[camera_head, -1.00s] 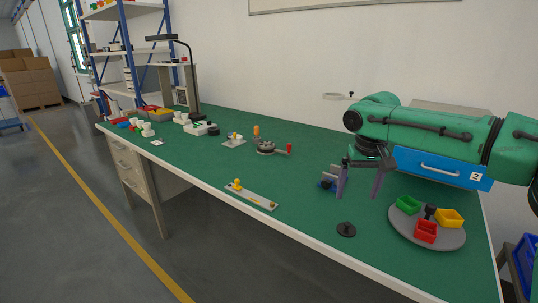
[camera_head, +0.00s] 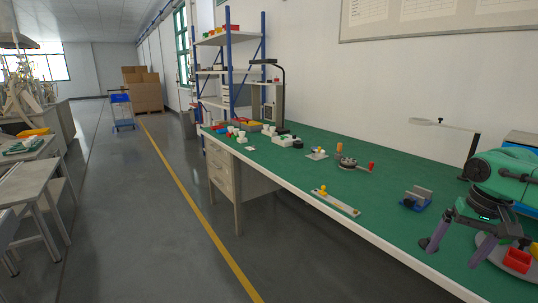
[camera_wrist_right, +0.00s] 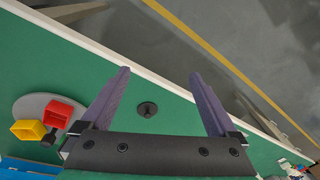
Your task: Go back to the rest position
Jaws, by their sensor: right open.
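My right gripper (camera_head: 453,250) is open and empty above the right part of the green workbench (camera_head: 320,166), near its front edge. In the right wrist view its two purple fingers (camera_wrist_right: 160,104) are spread wide with nothing between them. Below them a small black round piece (camera_wrist_right: 148,109) lies on the green top. My right arm is green and comes in from the right in the head view. My left gripper is not in view.
A grey round tray with a red bin (camera_head: 517,260) and a yellow bin (camera_wrist_right: 28,130) lies beside the right gripper. A blue vise-like block (camera_head: 415,200), a plate with a yellow knob (camera_head: 336,202) and a round fixture (camera_head: 347,163) stand further left. The floor in front is clear.

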